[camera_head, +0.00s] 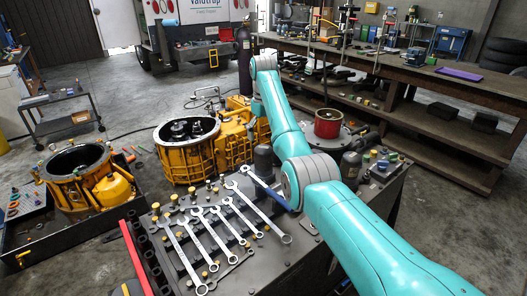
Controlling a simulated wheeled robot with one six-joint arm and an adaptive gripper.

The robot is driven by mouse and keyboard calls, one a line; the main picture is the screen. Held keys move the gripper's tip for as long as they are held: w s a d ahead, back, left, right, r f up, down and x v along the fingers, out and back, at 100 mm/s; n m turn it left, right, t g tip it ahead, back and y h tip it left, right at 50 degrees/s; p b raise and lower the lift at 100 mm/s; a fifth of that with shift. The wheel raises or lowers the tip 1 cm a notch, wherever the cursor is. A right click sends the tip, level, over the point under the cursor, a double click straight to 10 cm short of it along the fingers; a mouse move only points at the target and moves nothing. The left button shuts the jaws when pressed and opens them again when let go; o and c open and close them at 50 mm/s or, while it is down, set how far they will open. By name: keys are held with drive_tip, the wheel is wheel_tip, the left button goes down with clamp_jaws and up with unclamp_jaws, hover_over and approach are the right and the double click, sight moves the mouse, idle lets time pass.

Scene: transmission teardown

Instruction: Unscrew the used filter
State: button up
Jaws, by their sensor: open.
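A dark, upright canister (263,160) stands at the back edge of the grey work surface (270,268), just left of my arm's elbow. A second dark canister (351,164) stands right of the elbow. Both look like filters, but I cannot tell which is the used one or whether either is screwed in. My teal arm reaches from the lower right up to the top centre, and its wrist bends down above the first canister.
Several wrenches (205,231) lie on the work surface. A yellow housing (187,152) stands behind it, and another (82,175) sits in a tray on the left. A long workbench (440,75) fills the back right.

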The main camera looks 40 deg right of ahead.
sight(263, 147)
drive_tip(key=m, duration=0.8)
drive_tip(key=shift+m, duration=0.3)
wheel_tip(263, 147, down, 8)
drive_tip(key=shift+r, duration=0.25)
drive_tip(key=c, duration=1.8)
drive_tip(key=shift+n, duration=2.1)
